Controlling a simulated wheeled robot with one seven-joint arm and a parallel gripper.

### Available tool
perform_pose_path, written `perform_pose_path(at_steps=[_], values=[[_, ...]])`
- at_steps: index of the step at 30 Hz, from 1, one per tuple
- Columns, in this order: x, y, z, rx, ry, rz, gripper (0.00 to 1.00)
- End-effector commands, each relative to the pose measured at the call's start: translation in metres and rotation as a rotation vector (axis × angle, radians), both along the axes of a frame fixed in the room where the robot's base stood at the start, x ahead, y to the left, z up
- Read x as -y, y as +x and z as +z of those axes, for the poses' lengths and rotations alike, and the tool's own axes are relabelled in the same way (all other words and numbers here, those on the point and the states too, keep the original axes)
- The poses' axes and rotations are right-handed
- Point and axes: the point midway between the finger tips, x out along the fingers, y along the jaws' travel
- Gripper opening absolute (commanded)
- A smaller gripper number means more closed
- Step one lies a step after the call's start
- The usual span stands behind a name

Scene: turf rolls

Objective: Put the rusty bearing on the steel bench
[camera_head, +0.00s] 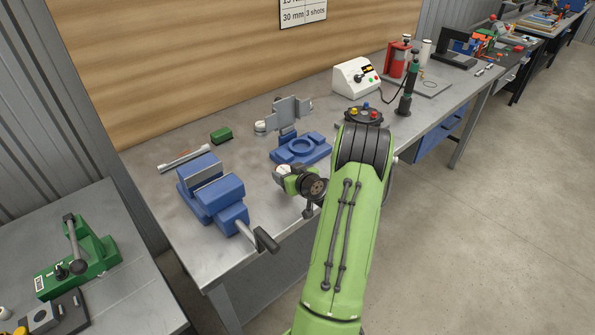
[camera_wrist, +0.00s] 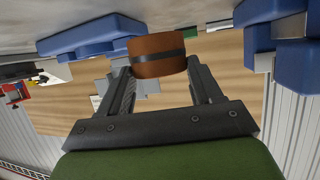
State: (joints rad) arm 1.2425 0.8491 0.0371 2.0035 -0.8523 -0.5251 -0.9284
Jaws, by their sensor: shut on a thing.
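The rusty bearing (camera_wrist: 157,58) is a short brown cylinder with a dark band, seen in the wrist view. My gripper (camera_wrist: 160,74) is shut on it, one finger on each side. In the head view the bearing is hidden and my fingers cannot be made out; my green wrist hangs over the front part of the steel bench (camera_head: 150,187). The bench top also shows along the upper edge of the wrist view (camera_wrist: 190,12), which looks upside down. I cannot tell whether the bearing touches the bench.
A blue vise (camera_head: 212,190) stands left of my wrist, its handle sticking out over the front edge. A blue-based fixture (camera_head: 301,149) stands behind. A green block (camera_head: 221,135) and a white control box (camera_head: 356,77) are farther back. Bare steel lies between vise and fixture.

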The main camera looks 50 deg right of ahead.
Motion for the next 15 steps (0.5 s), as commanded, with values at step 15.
perform_pose_path(at_steps=[15], values=[[0.001,0.001,-0.046,0.004,-0.004,0.0,0.21]])
